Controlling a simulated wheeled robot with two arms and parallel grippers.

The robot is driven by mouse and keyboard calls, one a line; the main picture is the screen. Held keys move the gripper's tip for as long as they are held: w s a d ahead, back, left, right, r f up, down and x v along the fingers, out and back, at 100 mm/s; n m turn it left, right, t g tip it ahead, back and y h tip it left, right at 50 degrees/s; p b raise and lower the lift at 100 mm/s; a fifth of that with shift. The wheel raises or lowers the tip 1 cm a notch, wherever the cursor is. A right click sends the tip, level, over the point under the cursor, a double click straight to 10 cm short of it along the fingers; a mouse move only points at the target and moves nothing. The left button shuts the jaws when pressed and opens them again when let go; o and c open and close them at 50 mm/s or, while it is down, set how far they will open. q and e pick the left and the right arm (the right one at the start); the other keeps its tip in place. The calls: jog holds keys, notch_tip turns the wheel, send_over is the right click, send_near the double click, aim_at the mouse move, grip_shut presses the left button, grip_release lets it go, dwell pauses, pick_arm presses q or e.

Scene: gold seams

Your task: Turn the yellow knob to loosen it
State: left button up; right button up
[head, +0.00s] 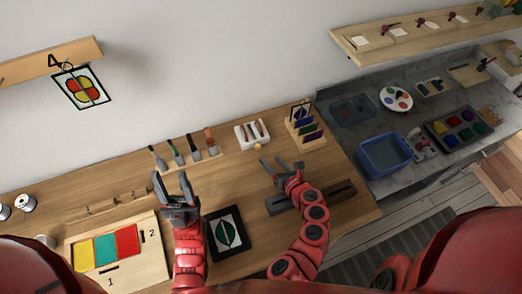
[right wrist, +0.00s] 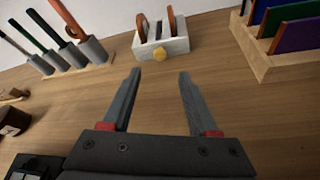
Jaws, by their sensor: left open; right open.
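The yellow knob (right wrist: 159,56) sits on the front of a pale block (right wrist: 163,42) that holds upright tools with orange-brown handles. In the head view the knob (head: 257,146) is small, at the front of the same block (head: 246,136) at the back of the table. My right gripper (head: 279,164) is open and empty, in front of the block and apart from the knob. In the right wrist view its two fingers (right wrist: 160,75) point toward the knob, which lies beyond and between them. My left gripper (head: 171,177) is open and empty above the table, further left.
A rack of handled tools (head: 186,157) stands left of the block; a wooden rack with coloured panes (head: 305,134) stands right. A framed leaf panel (head: 227,233) lies between my arms. A dark bar (head: 340,192) lies beside my right arm. The wood before the block is clear.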

aim_at(259, 148)
jog(key=b+x, duration=0.1)
jog(key=x, duration=0.5)
jog(key=shift+w+a+f+b, duration=0.2)
jog(key=shift+w+f+b, duration=0.05)
jog(key=shift+w+b, duration=0.1)
jog(key=shift+w+a+f, duration=0.1)
jog(key=shift+w+a, duration=0.15)
jog(key=shift+w, duration=0.3)
jog(key=shift+c, duration=0.3)
grip_shut()
